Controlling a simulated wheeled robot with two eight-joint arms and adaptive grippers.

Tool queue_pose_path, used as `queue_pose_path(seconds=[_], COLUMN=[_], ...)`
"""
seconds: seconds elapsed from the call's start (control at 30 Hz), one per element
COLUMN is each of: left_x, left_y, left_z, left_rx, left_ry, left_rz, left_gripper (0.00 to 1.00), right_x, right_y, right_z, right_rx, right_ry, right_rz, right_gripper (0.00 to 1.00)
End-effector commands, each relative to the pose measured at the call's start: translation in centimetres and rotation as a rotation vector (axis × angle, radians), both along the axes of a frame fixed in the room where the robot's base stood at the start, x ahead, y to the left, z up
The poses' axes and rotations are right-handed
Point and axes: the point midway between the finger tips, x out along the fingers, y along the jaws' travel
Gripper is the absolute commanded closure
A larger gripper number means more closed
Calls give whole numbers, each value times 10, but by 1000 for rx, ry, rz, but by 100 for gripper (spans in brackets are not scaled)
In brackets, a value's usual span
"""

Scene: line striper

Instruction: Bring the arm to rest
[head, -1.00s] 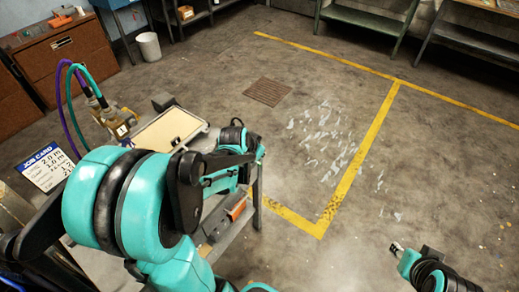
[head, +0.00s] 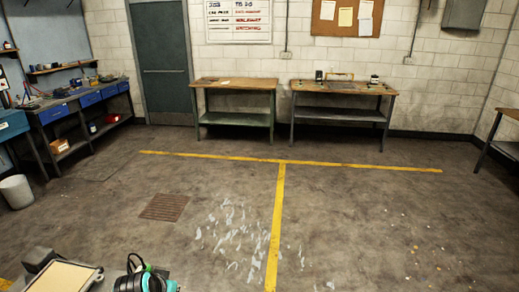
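Part of my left arm (head: 145,281), teal and black with a thin cable loop, shows at the bottom edge in the head view. Its gripper fingers are not visible. My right arm and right gripper are out of the picture. Just left of the visible arm part is a cream panel (head: 62,277) in a grey frame, cut off by the bottom edge. Whether the arm touches it cannot be told.
Yellow lines (head: 277,215) form a T on the open concrete floor, with white smears and a brown grate (head: 165,207). Two wooden-topped benches (head: 234,83) (head: 344,86) stand at the back wall. A workbench (head: 80,105) and white bin (head: 17,191) are at left.

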Motion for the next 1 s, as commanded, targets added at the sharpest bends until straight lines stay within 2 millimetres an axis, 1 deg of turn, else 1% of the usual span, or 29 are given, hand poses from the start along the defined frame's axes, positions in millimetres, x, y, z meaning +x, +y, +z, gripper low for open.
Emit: queue_pose_path(seconds=[0.03, 0.1, 0.2, 0.3, 0.43, 0.5, 0.6, 1.0], left_x=[-13, -30, -56, -80, -102, -109, -113, -114], left_y=[-16, -35, -59, -76, -90, -93, -96, -96], left_z=[7, 17, 28, 33, 35, 36, 36, 36], left_rx=[-6, -17, -34, -49, -65, -70, -74, -74], left_ry=[0, -3, -9, -15, -22, -25, -27, -27], left_rz=[-2, 8, 23, 36, 51, 55, 59, 59], left_gripper=[100, 100, 100, 100, 100, 100, 100, 100], right_x=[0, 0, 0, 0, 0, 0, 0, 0], right_y=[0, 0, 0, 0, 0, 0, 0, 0], right_z=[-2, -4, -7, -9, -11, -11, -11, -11], right_rx=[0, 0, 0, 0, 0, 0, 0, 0], right_ry=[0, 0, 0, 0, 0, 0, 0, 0], right_rz=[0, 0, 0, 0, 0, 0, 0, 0], right_gripper=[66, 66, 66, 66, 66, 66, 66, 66])
